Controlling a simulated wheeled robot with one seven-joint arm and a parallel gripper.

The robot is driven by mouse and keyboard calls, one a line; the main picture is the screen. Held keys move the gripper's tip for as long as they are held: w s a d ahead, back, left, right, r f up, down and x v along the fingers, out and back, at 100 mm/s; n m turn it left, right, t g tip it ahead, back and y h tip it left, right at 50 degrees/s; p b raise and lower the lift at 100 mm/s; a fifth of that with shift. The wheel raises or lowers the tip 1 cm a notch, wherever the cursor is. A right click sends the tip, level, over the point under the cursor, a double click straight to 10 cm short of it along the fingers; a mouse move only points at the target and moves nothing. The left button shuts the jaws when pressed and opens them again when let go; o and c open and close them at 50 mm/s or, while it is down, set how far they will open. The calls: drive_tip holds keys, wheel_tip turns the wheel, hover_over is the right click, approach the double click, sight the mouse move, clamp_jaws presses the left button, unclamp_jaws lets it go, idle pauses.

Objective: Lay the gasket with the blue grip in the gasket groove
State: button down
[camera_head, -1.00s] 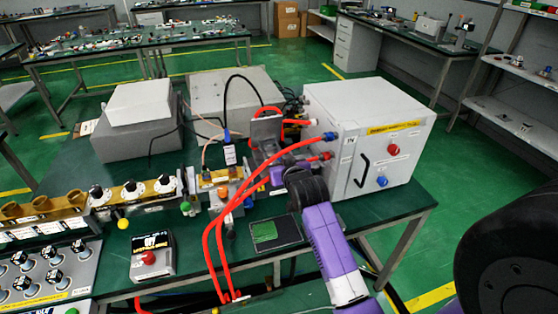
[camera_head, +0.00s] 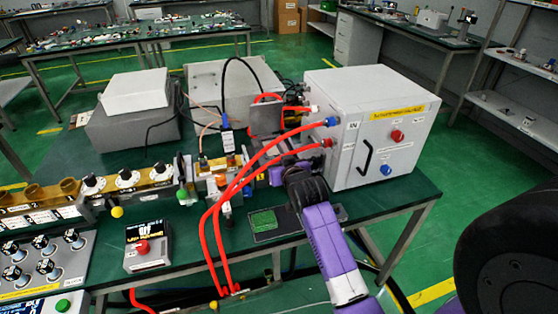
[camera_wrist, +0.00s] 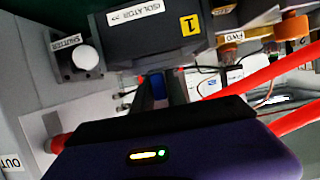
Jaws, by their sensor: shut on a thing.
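My gripper (camera_wrist: 163,88) is shut on a blue grip (camera_wrist: 157,87), which shows between the two dark fingers in the wrist view. The gasket below the grip is hidden. The fingertips are close to the dark block labelled ISOLATOR (camera_wrist: 150,35), with a yellow tag "1"; I cannot tell whether they touch it. The gasket groove cannot be made out in either view. In the head view my purple and black arm reaches over the bench and hides the fingers.
A grey cabinet (camera_head: 345,150) stands right of my arm, with red hoses (camera_head: 235,185) curving from it to the bench front. A shutter knob (camera_wrist: 85,58) sits left of the isolator in the wrist view. A dark tray with a green pad (camera_head: 264,220) lies in front.

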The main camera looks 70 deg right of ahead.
drive_tip(key=shift+f, duration=0.15)
drive_tip(key=c, duration=1.3)
unclamp_jaws()
drive_tip(key=shift+f, duration=0.1)
drive_tip(key=shift+o, duration=0.2)
drive_tip(key=shift+s+a, duration=0.25)
drive_tip(key=shift+a, duration=0.05)
drive_tip(key=v, duration=0.7)
drive_tip(key=shift+r+b, duration=0.35)
drive_tip(key=shift+r, duration=0.05)
drive_tip(key=shift+r, duration=0.1)
